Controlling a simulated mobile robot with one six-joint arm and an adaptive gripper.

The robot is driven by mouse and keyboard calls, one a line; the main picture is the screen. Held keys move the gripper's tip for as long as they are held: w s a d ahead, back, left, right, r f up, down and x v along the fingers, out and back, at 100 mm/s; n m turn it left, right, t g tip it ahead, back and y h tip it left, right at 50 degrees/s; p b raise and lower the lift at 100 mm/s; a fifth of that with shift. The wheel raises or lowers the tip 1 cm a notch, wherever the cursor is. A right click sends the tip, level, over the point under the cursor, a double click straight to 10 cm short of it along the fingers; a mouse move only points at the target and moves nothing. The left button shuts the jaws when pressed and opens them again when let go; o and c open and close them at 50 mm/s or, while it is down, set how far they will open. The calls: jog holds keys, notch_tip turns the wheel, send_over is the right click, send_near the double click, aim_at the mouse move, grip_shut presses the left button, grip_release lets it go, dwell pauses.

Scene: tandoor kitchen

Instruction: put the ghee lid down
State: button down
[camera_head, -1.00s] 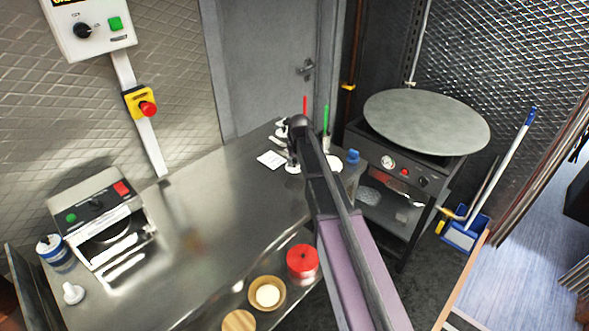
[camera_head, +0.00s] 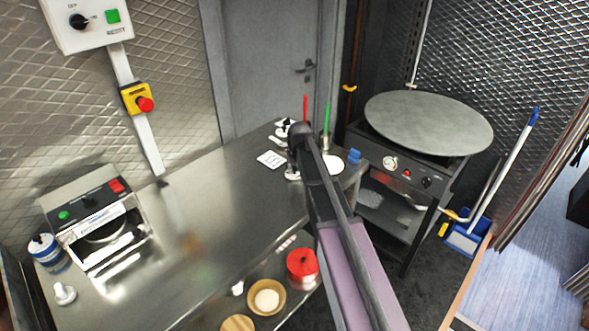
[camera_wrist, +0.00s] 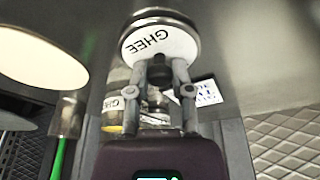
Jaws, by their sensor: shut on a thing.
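The ghee lid (camera_wrist: 143,45) is a white disc with a metal rim and the black word GHEE, at the top of the wrist view. My gripper (camera_wrist: 161,72) is shut on the lid's dark knob. In the head view, my gripper (camera_head: 293,160) is at the far end of the steel counter, largely hidden by my arm. The lid (camera_head: 292,175) shows there as a small pale shape low at the counter; I cannot tell whether it touches the surface. A ghee jar (camera_wrist: 113,106) with a GHEE label stands partly hidden behind my fingers.
A white printed card (camera_head: 271,159) lies on the steel counter (camera_head: 205,205) left of my gripper. A pale round thing (camera_wrist: 40,42) and a green-handled tool (camera_wrist: 58,158) are left in the wrist view. The counter's middle is clear. A round griddle (camera_head: 430,122) stands right.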

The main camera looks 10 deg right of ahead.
aim_at(297, 180)
jog(key=c, duration=0.5)
grip_release()
jog(key=p+v, duration=1.2)
jog(key=shift+r, duration=0.15)
dwell(0.8)
jog(key=s+g, duration=0.1)
jog(key=s, duration=0.7)
jog(key=s+m+g, duration=0.1)
jog(key=s, duration=0.8)
jog(key=s+g, duration=0.1)
jog(key=s, duration=0.7)
jog(key=shift+s+a+f+m, duration=0.15)
jog(key=shift+s+f+m, duration=0.15)
jog(key=shift+s+f, duration=0.1)
